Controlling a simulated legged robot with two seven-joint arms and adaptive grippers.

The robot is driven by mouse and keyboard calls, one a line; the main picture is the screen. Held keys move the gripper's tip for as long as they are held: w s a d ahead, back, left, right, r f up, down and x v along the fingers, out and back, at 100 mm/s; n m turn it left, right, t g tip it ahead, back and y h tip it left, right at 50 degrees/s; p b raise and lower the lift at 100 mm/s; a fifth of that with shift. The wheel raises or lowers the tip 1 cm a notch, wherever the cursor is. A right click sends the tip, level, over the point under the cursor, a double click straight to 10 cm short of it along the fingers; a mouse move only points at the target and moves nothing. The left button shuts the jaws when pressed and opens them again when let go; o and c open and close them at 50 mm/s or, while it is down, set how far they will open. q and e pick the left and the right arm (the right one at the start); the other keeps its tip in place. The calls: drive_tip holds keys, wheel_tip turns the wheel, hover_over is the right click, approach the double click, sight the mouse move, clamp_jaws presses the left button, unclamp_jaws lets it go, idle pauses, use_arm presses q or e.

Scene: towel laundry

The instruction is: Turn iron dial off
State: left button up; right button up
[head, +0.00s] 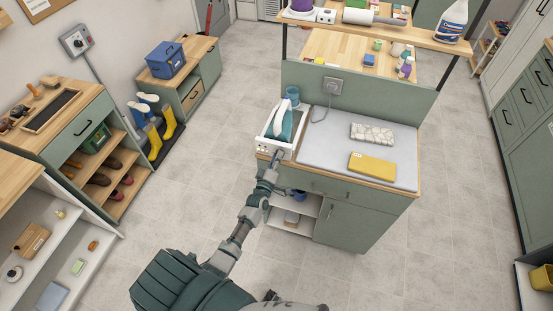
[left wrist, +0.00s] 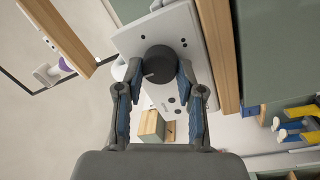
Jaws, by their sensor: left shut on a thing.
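The iron (head: 283,122), white and teal, sits in a white station (head: 268,146) at the left end of the counter. In the left wrist view, a round black dial (left wrist: 158,62) with a light mark stands on the station's white panel (left wrist: 191,30). My left gripper (head: 279,156) is at the station's front in the head view. In the left wrist view its two blue-padded fingers (left wrist: 160,74) are closed around the dial's sides. The dial is hidden or too small to make out in the head view. My right gripper is not in view.
The counter has a grey ironing pad (head: 335,160) with a folded yellow towel (head: 372,164) and a patterned towel (head: 372,134). A wall socket (head: 333,86) has a cord. The tiled floor (head: 200,190) left of the counter is clear.

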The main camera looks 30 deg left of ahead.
use_arm(q)
drive_tip(key=shift+s+d+f, duration=0.1)
drive_tip(key=shift+d+f, duration=0.1)
drive_tip(key=shift+f, duration=0.3)
drive_tip(key=o, duration=1.1)
drive_tip(key=shift+o, duration=0.2)
drive_tip(key=shift+r, duration=0.1)
drive_tip(key=shift+w, duration=0.2)
drive_tip(key=v, duration=1.2)
